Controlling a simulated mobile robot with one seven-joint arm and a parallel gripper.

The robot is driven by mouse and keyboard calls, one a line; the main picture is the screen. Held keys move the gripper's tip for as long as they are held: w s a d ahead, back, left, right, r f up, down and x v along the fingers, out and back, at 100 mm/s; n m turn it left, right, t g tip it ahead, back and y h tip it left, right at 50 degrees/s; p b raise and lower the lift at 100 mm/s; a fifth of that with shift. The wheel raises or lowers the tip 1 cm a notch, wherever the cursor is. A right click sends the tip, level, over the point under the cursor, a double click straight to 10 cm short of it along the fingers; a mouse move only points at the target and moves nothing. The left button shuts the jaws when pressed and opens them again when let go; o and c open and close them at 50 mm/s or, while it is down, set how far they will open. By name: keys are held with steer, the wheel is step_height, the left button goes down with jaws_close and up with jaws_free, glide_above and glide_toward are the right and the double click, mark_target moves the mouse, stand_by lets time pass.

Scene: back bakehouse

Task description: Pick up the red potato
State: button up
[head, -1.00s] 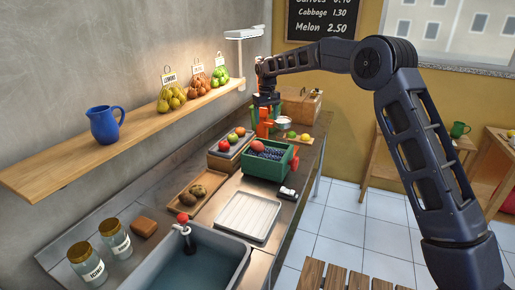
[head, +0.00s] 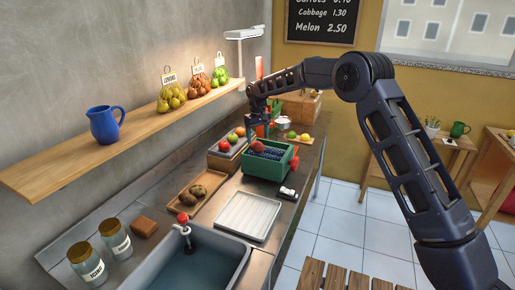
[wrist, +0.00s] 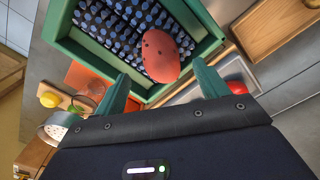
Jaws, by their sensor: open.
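The red potato (wrist: 160,56) is reddish with dark specks. In the head view the red potato (head: 258,146) shows at the back of the green crate (head: 263,170). My gripper (wrist: 162,88) is open and empty, its two green fingers apart near the crate's edge, with the potato ahead of the gap. In the head view my gripper (head: 251,124) is just behind and above the crate; its fingertips are hard to make out there.
A shelf (head: 90,160) runs along the left wall.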

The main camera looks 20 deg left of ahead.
mark_target(258, 142)
step_height(258, 142, down, 4)
steer(key=shift+s+r, duration=0.1)
steer(key=shift+s, duration=0.05)
steer(key=c, duration=1.2)
